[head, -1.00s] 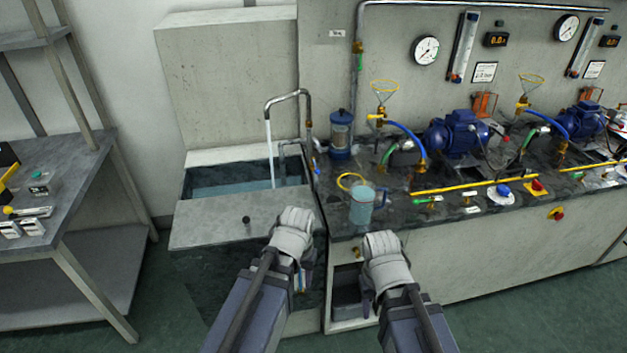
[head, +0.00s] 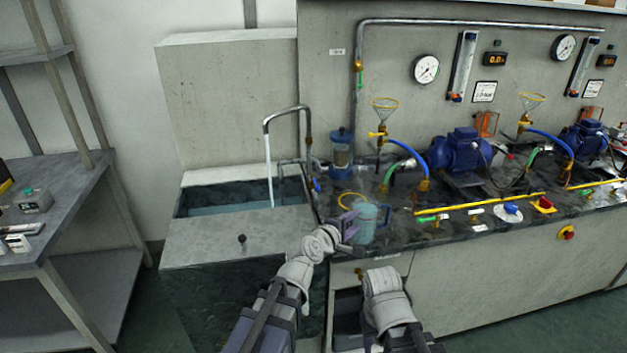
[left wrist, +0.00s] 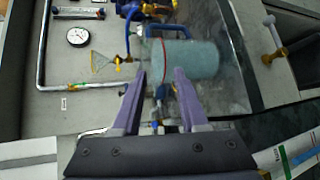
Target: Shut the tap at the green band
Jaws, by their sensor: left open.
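The tap (head: 288,113) at the sink is a bent metal spout, with a stream of water (head: 268,165) running into the basin. A small blue part (head: 316,185) shows low beside its pipe. A clear jug with bluish content (head: 366,224) stands on the bench. In the left wrist view the jug (left wrist: 195,60) has a red line around it; I make out no green band on it. My left gripper (head: 346,236) is open at the jug's near left side. Its fingers (left wrist: 160,88) point toward the jug; contact is unclear. My right arm shows low in front, its fingertips out of sight.
The sink (head: 225,247) has a flat ledge in front. A yellow ring (head: 350,200) lies behind the jug. A blue-topped canister (head: 341,150), a yellow funnel (head: 384,103) and a blue pump (head: 460,150) stand farther back. A shelf (head: 70,190) is at left.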

